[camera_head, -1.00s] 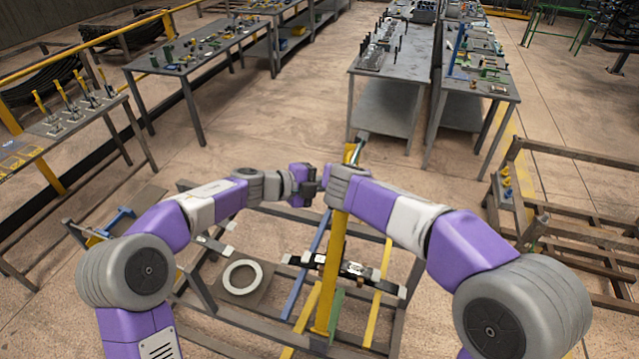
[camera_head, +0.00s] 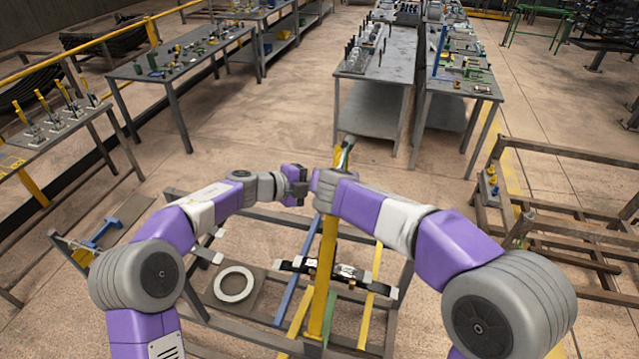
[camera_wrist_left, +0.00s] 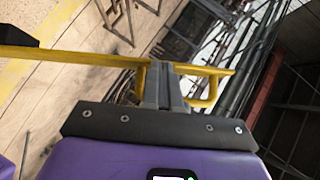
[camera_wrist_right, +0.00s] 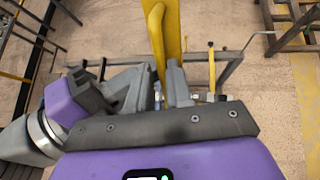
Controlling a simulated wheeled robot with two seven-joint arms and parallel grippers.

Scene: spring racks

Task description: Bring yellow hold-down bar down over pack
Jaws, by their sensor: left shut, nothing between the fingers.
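The yellow hold-down bar (camera_head: 325,270) stands nearly upright in the head view, rising from the low frame (camera_head: 395,325) towards my grippers. The dark and silver pack (camera_head: 349,272) lies across the frame, partly hidden behind the bar. My right gripper (camera_wrist_right: 160,85) is at the bar's upper end, its fingers on either side of the yellow handle; in the head view my own wrist hides this grip. My left gripper (camera_wrist_left: 163,88) is shut and empty, close beside the right one. The bar's yellow handle (camera_wrist_left: 215,85) shows just beyond its fingertips.
A white ring (camera_head: 234,284) lies on a plate at the frame's left. Blue (camera_head: 290,275) and yellow (camera_head: 371,290) rails cross the frame. Workbenches (camera_head: 375,65) stand ahead beyond open floor. A brown rack (camera_head: 560,160) stands at the right, a side table (camera_head: 75,130) at the left.

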